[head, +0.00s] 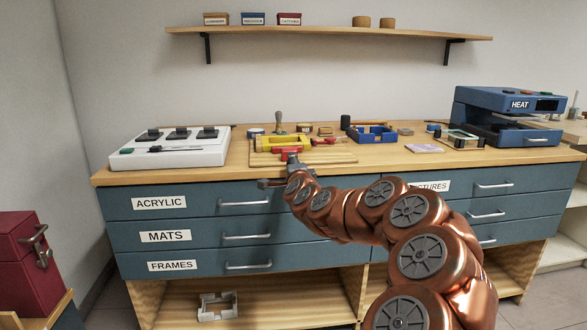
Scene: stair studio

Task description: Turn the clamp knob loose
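A yellow frame-like fixture (283,143) with red parts lies on a wooden board (340,158) at the front of the bench. I cannot make out the clamp knob for certain. One red part (284,151) shows at the front of the yellow fixture, and another red piece (323,141) lies to its right. My gripper (292,158) is at the bench's front edge, just in front of the fixture, and hides part of it. Its fingers are too small and dark to tell whether they are open, shut or touching anything.
A white switch box (170,153) stands on the left of the bench (405,158). A blue tray (372,134) and a blue heat press (508,115) are to the right. An upright handled tool (279,122) stands behind the fixture. Drawer handles (244,203) stick out below.

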